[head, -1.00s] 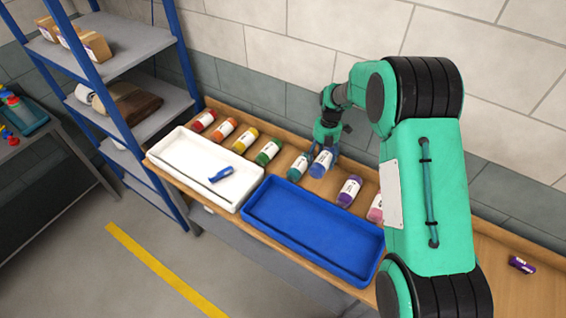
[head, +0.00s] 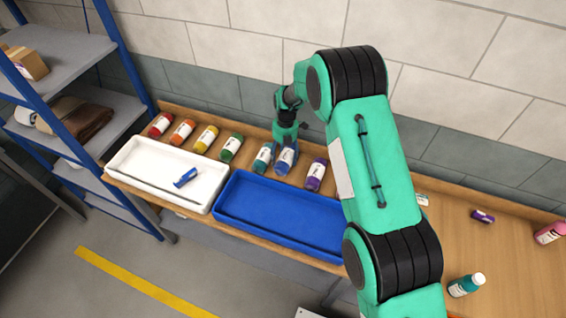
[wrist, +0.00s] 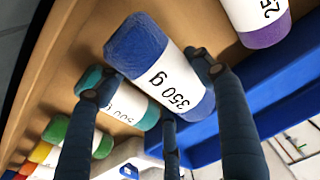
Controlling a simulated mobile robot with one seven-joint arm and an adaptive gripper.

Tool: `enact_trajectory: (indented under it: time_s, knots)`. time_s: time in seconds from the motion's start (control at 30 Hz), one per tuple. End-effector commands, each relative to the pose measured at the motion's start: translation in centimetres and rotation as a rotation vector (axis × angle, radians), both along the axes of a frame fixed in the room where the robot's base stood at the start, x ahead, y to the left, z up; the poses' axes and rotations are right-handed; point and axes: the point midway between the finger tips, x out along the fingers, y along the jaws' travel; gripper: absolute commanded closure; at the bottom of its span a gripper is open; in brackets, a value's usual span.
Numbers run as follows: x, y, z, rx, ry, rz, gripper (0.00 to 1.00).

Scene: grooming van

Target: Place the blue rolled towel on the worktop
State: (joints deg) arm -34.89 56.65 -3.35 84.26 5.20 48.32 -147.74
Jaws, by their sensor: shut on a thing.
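The blue rolled towel (head: 286,161) has a white band and is in the row of rolled towels on the wooden worktop (head: 470,225), between a teal towel (head: 262,158) and a purple one (head: 315,175). My gripper (head: 286,140) reaches down over it from the wall side and is shut on it. In the wrist view the blue towel (wrist: 138,47) shows its "350 g" band between my fingers (wrist: 158,85). It overlaps the teal towel (wrist: 128,103) in that view. I cannot tell whether it touches the worktop.
A blue tray (head: 227,221) and a white tray (head: 128,190) with a small blue item (head: 186,177) stand along the front edge. Red, orange, yellow and green towels lie left. A shelf rack (head: 115,118) is left.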

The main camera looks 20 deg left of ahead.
Motion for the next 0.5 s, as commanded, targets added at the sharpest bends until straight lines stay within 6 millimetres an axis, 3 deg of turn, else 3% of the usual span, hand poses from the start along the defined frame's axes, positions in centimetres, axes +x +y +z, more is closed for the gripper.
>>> enact_trajectory:
  time_s: [0.27, 0.5]
  knots:
    - [0.0, 0.0, -0.1, 0.000, 0.000, 0.000, 0.62]
    - [-0.1, -0.1, -1.9, -0.002, 0.003, 0.000, 0.62]
